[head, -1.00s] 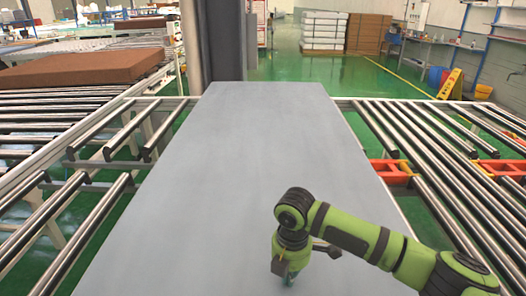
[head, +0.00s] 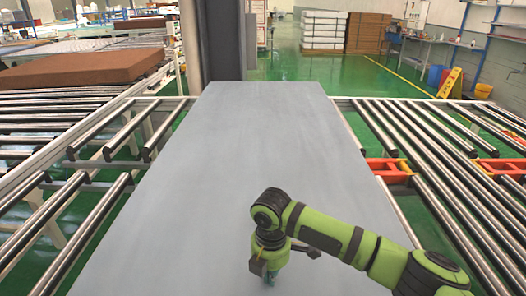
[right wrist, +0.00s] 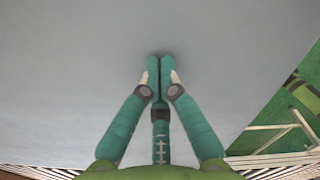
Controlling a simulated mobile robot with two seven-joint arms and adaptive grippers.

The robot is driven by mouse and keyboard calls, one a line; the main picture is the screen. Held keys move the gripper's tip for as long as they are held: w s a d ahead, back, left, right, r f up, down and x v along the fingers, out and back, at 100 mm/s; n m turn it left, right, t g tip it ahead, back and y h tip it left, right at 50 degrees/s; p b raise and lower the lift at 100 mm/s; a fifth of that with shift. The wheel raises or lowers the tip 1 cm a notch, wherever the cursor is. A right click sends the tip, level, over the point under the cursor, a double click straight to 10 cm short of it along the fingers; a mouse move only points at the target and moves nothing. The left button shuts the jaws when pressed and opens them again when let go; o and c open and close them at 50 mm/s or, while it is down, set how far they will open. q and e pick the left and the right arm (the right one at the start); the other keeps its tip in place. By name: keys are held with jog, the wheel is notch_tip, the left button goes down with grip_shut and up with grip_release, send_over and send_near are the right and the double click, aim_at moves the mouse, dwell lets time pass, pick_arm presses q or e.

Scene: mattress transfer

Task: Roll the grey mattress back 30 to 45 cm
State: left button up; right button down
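The grey mattress (head: 254,140) is a long flat slab that runs away from me down the middle of the head view. Its near end runs out of the bottom of the picture. My right gripper (head: 268,278) points down at the mattress's near part, a little right of its middle. In the right wrist view the two teal fingertips of the right gripper (right wrist: 160,62) are together, with nothing seen between them, over the grey mattress surface (right wrist: 70,60). I cannot tell whether the tips touch it. My left gripper is not in view.
Metal roller conveyors flank the mattress on the left (head: 95,205) and right (head: 430,150). A dark column (head: 212,45) stands at its far end. Brown slabs (head: 85,68) lie at the far left. Orange brackets (head: 388,170) sit between the right rollers.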

jog(key=shift+s+a+f, duration=0.15)
jog(key=shift+a+f, duration=0.15)
jog(key=shift+a, duration=0.35)
